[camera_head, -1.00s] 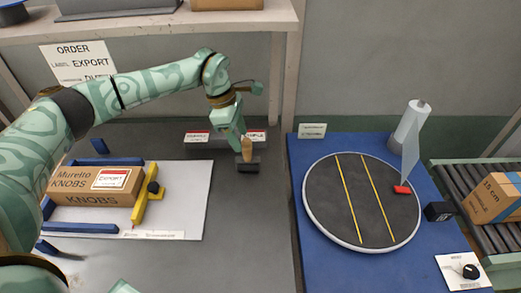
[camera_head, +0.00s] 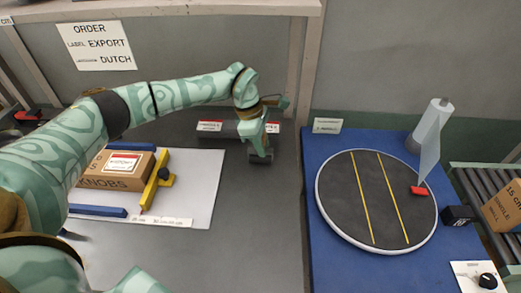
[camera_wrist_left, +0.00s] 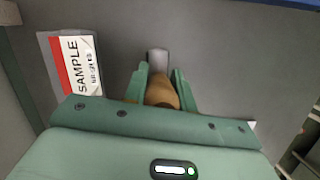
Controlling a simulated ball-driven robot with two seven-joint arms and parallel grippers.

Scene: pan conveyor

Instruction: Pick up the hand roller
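The hand roller has a dark grey cylinder (camera_head: 261,157) and a wooden handle (camera_wrist_left: 162,92). In the head view it is on the grey table top, right of the white sheet, below my left gripper (camera_head: 255,143). The gripper points down and covers the handle there. In the left wrist view the brown handle lies between the two green fingers (camera_wrist_left: 161,84), with the grey roller part (camera_wrist_left: 158,60) past their tips. I cannot tell whether the fingers press on the handle. My right gripper is not in view.
A cardboard box (camera_head: 117,183) sits between blue bars and a yellow fixture (camera_head: 152,189) on a white sheet (camera_head: 205,190). Sample labels (camera_head: 209,126) lie behind the roller. A round turntable (camera_head: 345,233) stands on the blue surface at right. The table front is clear.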

